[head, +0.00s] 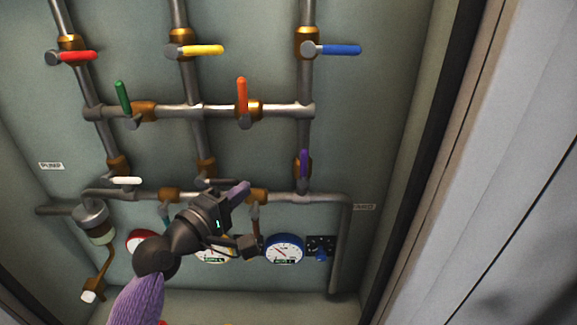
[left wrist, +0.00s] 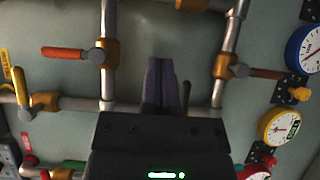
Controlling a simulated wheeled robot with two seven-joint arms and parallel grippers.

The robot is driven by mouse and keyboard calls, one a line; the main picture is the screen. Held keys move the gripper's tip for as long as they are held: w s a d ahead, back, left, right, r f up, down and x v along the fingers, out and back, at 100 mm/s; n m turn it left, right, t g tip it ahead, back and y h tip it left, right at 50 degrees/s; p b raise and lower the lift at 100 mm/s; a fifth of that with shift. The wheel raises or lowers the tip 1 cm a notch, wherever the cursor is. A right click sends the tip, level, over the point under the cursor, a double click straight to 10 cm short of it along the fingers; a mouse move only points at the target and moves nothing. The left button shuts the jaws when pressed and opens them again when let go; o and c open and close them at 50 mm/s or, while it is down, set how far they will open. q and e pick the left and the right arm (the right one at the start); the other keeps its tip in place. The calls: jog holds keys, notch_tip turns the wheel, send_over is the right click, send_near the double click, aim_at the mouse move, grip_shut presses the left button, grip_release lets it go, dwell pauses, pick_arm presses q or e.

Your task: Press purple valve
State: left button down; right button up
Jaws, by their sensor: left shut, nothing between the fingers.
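The purple valve (head: 304,163) has a slim upright handle in front of a brass fitting on the right-hand vertical pipe in the head view. My left gripper (head: 240,189) is left of the purple valve and slightly lower in that view, apart from it. Its purple-grey fingers are shut with nothing between them and point up and right; they also show in the left wrist view (left wrist: 160,77). I cannot make out the purple handle in the left wrist view. My right gripper is not in view.
Other handles sit around it: orange (head: 242,96), green (head: 122,97), blue (head: 339,49), yellow (head: 202,50), red (head: 77,56) and white (head: 127,181). A blue gauge (head: 285,249) is below. A grey door frame (head: 480,140) stands at right.

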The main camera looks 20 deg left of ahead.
aim_at(304, 168)
pick_arm(q)
jog(key=w+d, duration=0.6)
jog(key=w, duration=0.3)
jog(key=shift+w, duration=0.3)
